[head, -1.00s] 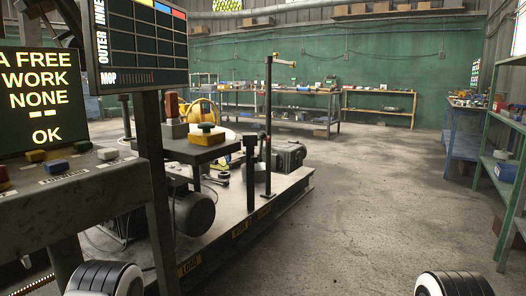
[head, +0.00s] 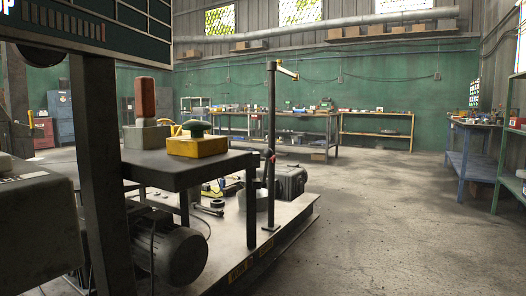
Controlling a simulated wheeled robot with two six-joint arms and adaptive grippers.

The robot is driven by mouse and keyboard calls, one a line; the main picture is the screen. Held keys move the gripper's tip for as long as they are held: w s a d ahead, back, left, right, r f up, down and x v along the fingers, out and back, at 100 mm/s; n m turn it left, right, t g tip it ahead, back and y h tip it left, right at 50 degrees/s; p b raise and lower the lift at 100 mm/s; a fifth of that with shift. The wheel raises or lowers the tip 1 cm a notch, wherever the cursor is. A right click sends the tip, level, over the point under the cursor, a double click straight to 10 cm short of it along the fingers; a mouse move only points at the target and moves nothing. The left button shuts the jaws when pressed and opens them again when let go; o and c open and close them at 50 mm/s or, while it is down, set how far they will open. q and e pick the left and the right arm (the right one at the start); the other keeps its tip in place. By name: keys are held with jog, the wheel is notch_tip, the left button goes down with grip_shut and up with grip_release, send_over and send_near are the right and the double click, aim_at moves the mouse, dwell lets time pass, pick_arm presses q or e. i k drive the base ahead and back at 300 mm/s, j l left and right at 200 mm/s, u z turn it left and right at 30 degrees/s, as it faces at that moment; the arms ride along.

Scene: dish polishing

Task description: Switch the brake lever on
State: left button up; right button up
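An upright red block-like handle (head: 147,97) stands on a grey base (head: 146,136) on a small dark table (head: 180,170). Beside it is a yellow box (head: 197,147) with a dark green mushroom-shaped button (head: 198,129). A tall dark post (head: 271,120) with a short brass-coloured arm (head: 287,70) at its top stands on the machine platform to the right. A small red part (head: 271,155) shows partway up the post. No label marks any of these as the brake lever, so I cannot tell which it is. Neither gripper is in view.
A dark display board (head: 110,20) on a thick post (head: 97,170) blocks the near left. A motor (head: 178,255) sits under the table. The machine platform (head: 285,235) edges the open concrete floor (head: 390,220). Workbenches stand at the back, and a blue bench (head: 466,160) stands at right.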

aim_at(268, 152)
jog(key=i+l+z, duration=0.15)
jog(key=i+l, duration=0.7)
jog(key=i+l+z, duration=0.1)
jog(key=i+l, duration=0.6)
jog(key=i, duration=0.15)
